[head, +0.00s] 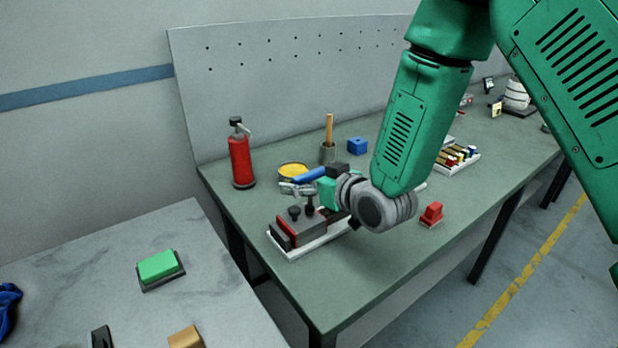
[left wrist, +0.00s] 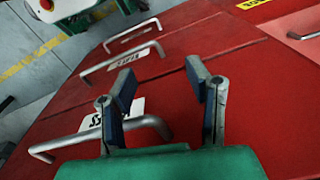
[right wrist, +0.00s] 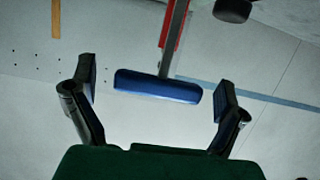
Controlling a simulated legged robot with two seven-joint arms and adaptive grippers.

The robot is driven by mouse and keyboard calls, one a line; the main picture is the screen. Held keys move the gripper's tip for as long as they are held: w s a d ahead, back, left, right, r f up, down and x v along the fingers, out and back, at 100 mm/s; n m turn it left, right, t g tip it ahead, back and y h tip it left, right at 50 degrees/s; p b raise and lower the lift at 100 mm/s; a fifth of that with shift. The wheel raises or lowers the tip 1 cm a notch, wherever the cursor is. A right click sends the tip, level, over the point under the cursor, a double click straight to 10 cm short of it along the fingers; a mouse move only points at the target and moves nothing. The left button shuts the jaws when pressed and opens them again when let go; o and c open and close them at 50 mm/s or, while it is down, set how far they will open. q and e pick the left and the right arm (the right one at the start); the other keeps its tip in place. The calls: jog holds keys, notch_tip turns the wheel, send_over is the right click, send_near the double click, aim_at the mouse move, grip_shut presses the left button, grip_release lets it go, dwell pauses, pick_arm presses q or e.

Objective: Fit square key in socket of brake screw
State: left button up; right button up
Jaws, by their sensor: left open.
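A blue bar handle on a grey shaft, which looks like the square key (right wrist: 158,86), lies across the space between my right fingers in the right wrist view. Its blue handle also shows in the head view (head: 311,175). The shaft's far end is out of frame, so I cannot tell whether it sits in a socket. My right gripper (head: 302,189) is open beside the handle, with gaps at both handle ends. Below it stands a red and dark device with black knobs (head: 301,228). The brake screw is not distinguishable. My left gripper (left wrist: 160,76) is open and empty.
The device's white base (head: 310,245) is near the green bench's front edge. A fire extinguisher (head: 240,158), yellow-filled bowl (head: 293,170), blue block (head: 358,146) and red block (head: 431,214) stand around. My left gripper is over red drawers with metal handles (left wrist: 120,62).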

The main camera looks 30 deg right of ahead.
jog(key=shift+d, duration=0.1)
jog(key=shift+s, duration=0.2)
jog(key=shift+s+d+r, duration=0.1)
jog(key=shift+s, duration=0.25)
jog(key=v, duration=0.6)
jog(key=shift+s, duration=0.15)
